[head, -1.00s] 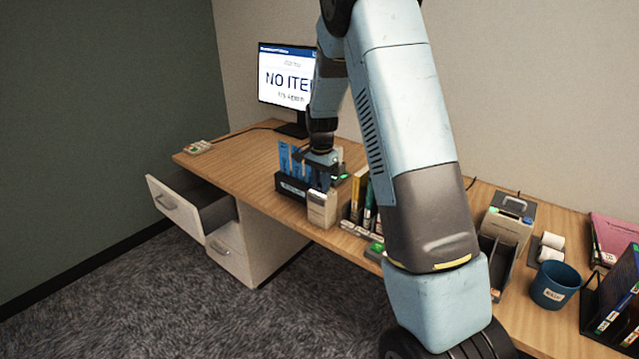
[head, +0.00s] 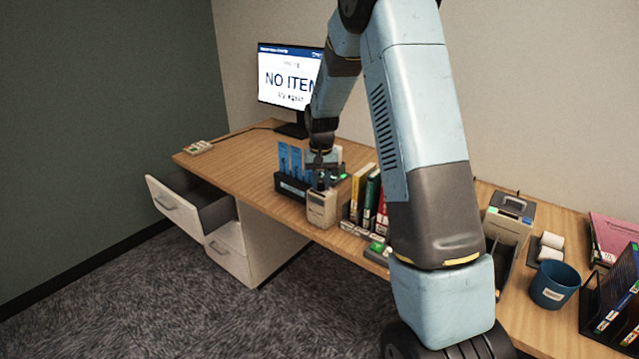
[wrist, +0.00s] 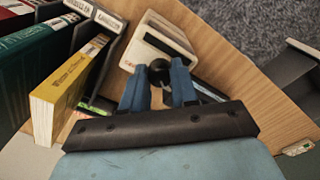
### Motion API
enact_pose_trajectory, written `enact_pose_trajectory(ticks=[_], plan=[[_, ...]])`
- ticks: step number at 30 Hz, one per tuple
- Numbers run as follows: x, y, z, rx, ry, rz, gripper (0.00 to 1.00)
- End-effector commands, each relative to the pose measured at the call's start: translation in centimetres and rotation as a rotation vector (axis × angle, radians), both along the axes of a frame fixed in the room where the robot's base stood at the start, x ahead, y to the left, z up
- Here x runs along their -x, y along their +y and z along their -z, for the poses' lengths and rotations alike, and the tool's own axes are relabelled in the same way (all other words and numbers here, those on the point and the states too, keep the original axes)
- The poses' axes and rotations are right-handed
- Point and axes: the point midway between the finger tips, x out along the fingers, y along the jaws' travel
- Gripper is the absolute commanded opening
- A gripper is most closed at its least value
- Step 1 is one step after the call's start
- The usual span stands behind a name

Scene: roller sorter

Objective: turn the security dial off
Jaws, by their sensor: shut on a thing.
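A cream box (head: 322,207) stands near the front edge of the desk, and it also shows at the top of the wrist view (wrist: 150,35). A dark round knob (wrist: 158,70), which looks like the security dial, is at the box's near side in the wrist view. My gripper (wrist: 159,78) has its two blue fingers on either side of the knob, shut on it. In the head view my gripper (head: 322,176) is just above the box. The knob's markings and exact angle are hidden or too small to read.
A dark holder with blue cards (head: 291,186) stands close to the box's left. Upright books (head: 366,190) stand close to its right, with a yellow book (wrist: 62,92) near my fingers. A drawer (head: 175,205) hangs open. The monitor (head: 288,75) reads "NO ITEM".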

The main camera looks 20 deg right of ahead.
Motion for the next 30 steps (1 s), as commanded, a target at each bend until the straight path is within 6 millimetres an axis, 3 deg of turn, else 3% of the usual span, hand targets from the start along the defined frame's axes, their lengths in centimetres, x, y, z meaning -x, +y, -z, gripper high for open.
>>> enact_pose_trajectory(ticks=[19,20,27,30], plan=[[-0.12,-0.19,-0.08,0.002,-0.004,-0.045,0.00],[-0.12,-0.19,-0.09,0.002,-0.004,-0.045,0.31],[-0.07,-0.06,-0.05,0.001,-0.002,-0.046,0.54],[-0.06,-0.02,-0.04,0.000,-0.002,-0.046,0.54]])
